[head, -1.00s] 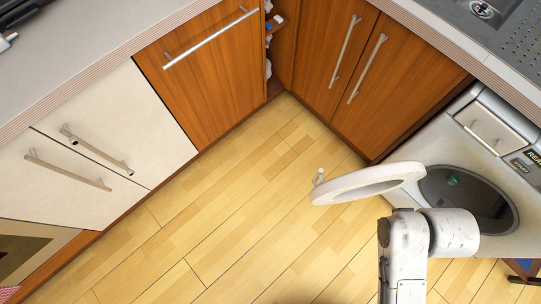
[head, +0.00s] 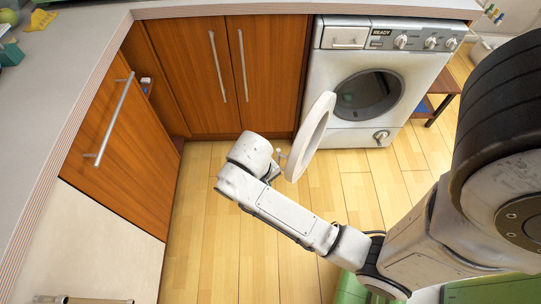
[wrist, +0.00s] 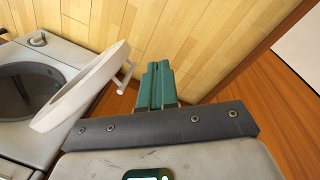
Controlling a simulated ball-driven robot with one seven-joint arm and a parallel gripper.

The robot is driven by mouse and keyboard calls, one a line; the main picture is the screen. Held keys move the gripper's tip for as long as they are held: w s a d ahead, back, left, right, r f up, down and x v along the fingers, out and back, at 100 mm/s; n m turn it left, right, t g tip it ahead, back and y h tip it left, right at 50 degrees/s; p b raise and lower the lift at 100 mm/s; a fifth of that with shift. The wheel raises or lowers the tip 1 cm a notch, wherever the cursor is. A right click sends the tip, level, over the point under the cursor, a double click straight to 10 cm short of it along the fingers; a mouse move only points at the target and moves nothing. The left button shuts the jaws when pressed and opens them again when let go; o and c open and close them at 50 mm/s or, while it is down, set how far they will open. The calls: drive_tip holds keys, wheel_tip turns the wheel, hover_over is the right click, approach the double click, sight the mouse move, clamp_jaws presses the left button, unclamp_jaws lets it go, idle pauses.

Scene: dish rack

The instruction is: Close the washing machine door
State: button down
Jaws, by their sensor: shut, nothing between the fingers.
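The white washing machine (head: 335,80) stands at the back right under the counter. Its round white door (head: 312,137) is swung wide open on its left side, and the dark drum opening (head: 368,95) is uncovered. In the wrist view the open door (wrist: 85,88) is just left of my gripper (wrist: 157,68), whose teal fingers are together with nothing between them. A small latch (wrist: 128,75) sticks out from the door near the fingers, with a gap seeming to remain between them. In the head view my wrist is left of the door and hides the fingers.
Wooden cupboards (head: 270,60) with long metal handles stand left of the machine. A grey counter (head: 60,70) runs along the left. The wooden floor (head: 350,185) in front of the machine is clear apart from my arm.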

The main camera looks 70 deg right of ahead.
drive_tip(key=w+d+f+m+g+h+b, duration=0.1)
drive_tip(key=w+d+m+g+b, duration=0.2)
drive_tip(key=w+d+m, duration=0.35)
drive_tip(key=w+d+f+m+g+h+b, duration=0.1)
drive_tip(key=w+d+m+g+b, duration=0.25)
drive_tip(key=d+m, duration=0.6)
drive_tip(key=n, duration=0.1)
hover_over(282, 156)
drive_tip(key=w, duration=0.1)
drive_tip(key=shift+t, duration=0.45)
wheel_tip(282, 156, down, 7)
drive_tip(key=shift+f+b, duration=0.15)
drive_tip(key=shift+b, duration=0.2)
drive_tip(key=shift+s, duration=0.55)
drive_tip(key=shift+s+a, duration=0.1)
